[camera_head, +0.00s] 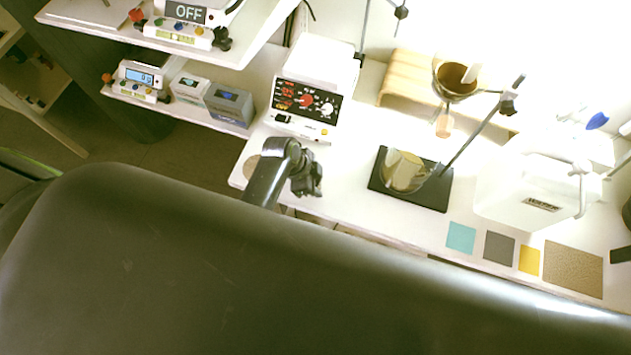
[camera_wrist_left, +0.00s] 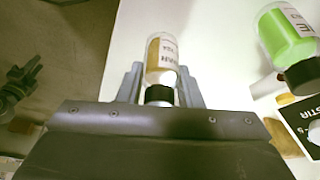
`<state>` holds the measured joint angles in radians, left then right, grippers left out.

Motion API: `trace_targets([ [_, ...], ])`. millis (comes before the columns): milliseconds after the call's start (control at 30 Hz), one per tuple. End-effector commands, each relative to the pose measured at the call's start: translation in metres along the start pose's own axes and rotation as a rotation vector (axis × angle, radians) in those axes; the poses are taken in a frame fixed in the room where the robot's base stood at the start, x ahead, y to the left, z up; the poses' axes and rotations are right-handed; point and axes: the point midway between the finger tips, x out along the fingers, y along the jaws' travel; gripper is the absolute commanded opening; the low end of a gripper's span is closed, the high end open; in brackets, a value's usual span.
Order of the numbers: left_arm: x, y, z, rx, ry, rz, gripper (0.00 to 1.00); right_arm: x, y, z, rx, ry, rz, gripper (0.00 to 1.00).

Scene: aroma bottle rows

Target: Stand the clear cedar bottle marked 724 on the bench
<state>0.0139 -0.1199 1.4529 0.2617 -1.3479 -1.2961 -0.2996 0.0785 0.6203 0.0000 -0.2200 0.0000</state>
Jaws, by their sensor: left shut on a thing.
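A clear bottle with amber contents and a black cap (camera_wrist_left: 160,94) is between the fingers of my left gripper (camera_wrist_left: 160,80) in the left wrist view. The gripper is shut on the bottle (camera_wrist_left: 163,50). Its cap points towards my wrist. Its printed label is partly visible, but I cannot read it surely. The white bench (camera_wrist_left: 222,60) is behind it; I cannot tell whether the bottle touches it. In the head view, my large dark arm link hides the lower part, and I cannot make out the held bottle. I cannot identify my right gripper.
A green bottle with a dark cap (camera_wrist_left: 288,38) is at the right in the wrist view. In the head view, the bench holds a control box (camera_head: 308,95), a dark stand base (camera_head: 432,190) with a beaker, and coloured squares. Bare bench (camera_head: 345,165) lies between box and stand.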

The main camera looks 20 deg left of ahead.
Motion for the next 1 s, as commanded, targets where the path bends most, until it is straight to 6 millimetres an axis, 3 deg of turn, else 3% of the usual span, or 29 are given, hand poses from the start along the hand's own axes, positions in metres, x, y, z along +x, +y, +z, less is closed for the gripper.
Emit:
trace_targets([
  [33, 0.001, 0.000, 0.000, 0.000, 0.000, 0.000, 0.36, 0.000, -0.001, 0.000, 0.000, 0.000, -0.001, 0.36],
  [167, 0.000, 0.000, 0.000, 0.000, 0.000, 0.000, 0.53, 0.000, -0.001, 0.000, 0.000, 0.001, -0.001, 0.36],
  [567, -0.006, -0.001, -0.001, 0.000, 0.000, -0.002, 0.54, -0.001, -0.001, 0.000, 0.000, 0.001, -0.001, 0.36],
  [767, -0.031, -0.001, -0.001, 0.000, 0.001, -0.004, 0.54, -0.002, -0.001, 0.000, 0.000, 0.000, -0.001, 0.36],
  [1000, -0.075, -0.001, -0.001, 0.001, 0.000, -0.004, 0.54, -0.001, 0.000, 0.000, 0.000, 0.000, 0.000, 0.36],
])
